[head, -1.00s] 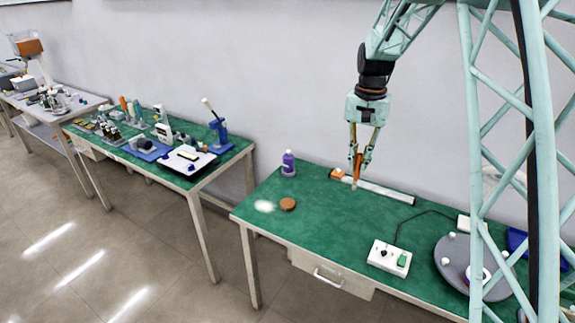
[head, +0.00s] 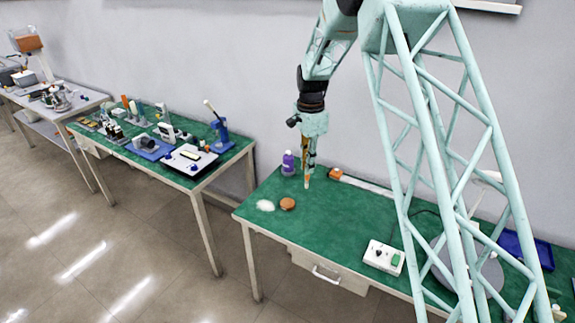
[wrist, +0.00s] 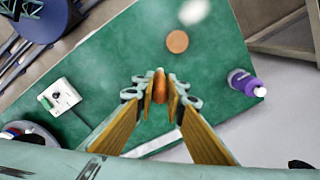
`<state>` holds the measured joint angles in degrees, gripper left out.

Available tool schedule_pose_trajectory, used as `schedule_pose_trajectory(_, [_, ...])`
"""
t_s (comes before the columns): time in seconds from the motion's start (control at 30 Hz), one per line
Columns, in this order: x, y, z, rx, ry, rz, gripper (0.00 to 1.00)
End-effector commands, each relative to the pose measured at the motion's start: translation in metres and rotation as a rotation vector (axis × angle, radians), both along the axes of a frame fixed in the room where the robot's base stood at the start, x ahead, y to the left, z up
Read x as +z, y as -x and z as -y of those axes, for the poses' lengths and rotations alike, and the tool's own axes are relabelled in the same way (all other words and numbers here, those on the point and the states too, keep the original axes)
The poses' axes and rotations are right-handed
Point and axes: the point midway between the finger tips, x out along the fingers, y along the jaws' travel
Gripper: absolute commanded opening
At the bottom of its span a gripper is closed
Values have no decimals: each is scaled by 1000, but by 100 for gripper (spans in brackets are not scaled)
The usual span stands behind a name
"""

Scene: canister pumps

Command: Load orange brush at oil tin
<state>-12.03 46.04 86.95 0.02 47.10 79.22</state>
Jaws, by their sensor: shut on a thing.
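My gripper (head: 307,176) is shut on a slim orange-brown piece, likely the orange brush (wrist: 160,84), whose end shows between the fingertips in the wrist view. In the head view its pale tip points down above the green table. A round brown disc, possibly the oil tin's top (head: 287,204), stands on the table to the left of and nearer than my gripper. It also shows in the wrist view (wrist: 177,41), beyond the fingertips and apart from them.
A purple bottle (head: 288,163) stands at the back left of the table (head: 330,235), close to my gripper. A white switch box (head: 384,257) is at the right.

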Motion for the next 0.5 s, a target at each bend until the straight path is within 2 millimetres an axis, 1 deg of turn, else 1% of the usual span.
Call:
schedule_pose_trajectory(0.03, [-1,-2,-10,-32,0,0,4])
schedule_pose_trajectory(0.1, [-6,-5,-23,-86,1,-1,4])
schedule_pose_trajectory(0.3, [-17,-10,-53,-223,0,0,4])
schedule_pose_trajectory(0.5, [-25,-13,-71,-307,0,0,4])
